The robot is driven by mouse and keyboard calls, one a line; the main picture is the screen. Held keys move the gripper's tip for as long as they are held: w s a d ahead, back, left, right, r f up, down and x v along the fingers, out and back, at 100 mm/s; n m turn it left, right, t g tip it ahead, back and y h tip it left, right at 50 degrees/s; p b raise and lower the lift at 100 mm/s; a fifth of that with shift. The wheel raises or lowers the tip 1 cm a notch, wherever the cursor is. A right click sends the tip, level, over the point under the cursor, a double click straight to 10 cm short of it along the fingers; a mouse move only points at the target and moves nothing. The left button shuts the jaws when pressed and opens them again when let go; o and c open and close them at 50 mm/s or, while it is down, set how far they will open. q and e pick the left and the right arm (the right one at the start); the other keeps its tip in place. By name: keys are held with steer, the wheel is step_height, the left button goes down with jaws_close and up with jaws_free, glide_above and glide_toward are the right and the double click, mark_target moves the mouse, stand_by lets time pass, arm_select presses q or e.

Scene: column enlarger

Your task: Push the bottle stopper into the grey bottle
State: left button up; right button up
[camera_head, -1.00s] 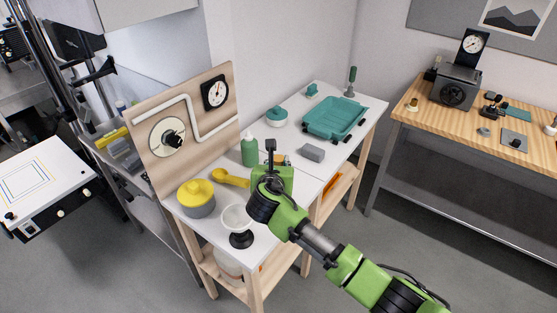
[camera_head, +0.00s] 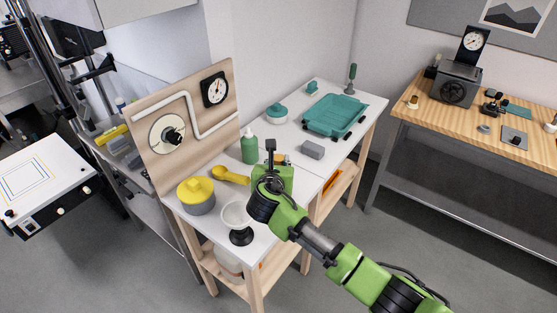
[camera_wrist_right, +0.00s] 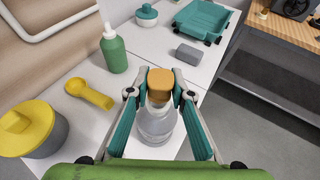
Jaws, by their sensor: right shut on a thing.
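The bottle stopper (camera_wrist_right: 160,80) is an orange-tan plug in the right wrist view. My right gripper (camera_wrist_right: 160,92) has its two fingers closed on its sides. The grey bottle (camera_wrist_right: 157,124) is see-through and stands on the white table directly below the stopper. From above, the stopper covers the bottle's mouth, so I cannot tell how deep it sits or whether it touches. In the head view my right gripper (camera_head: 270,152) hides most of the bottle; a bit of orange shows beside it. My left gripper is not in view.
A green dropper bottle (camera_head: 249,149), yellow scoop (camera_head: 230,174), yellow-lidded pot (camera_head: 196,195) and white funnel (camera_head: 236,214) stand nearby on the white table. A grey block (camera_head: 313,150) and teal tray (camera_head: 337,116) lie farther back. A wooden panel (camera_head: 190,120) borders the left.

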steer(key=shift+f+b, duration=0.45)
steer(key=shift+f, duration=0.8)
steer(key=shift+s+f, duration=0.15)
steer(key=shift+f, duration=0.15)
steer(key=o, duration=1.1)
steer(key=shift+c, duration=0.2)
steer(key=shift+o, duration=1.4)
steer(key=shift+r, duration=0.2)
steer(key=shift+p+v, duration=1)
steer(key=shift+p, duration=0.35)
steer(key=shift+s+r, duration=0.15)
steer(key=shift+s, duration=0.2)
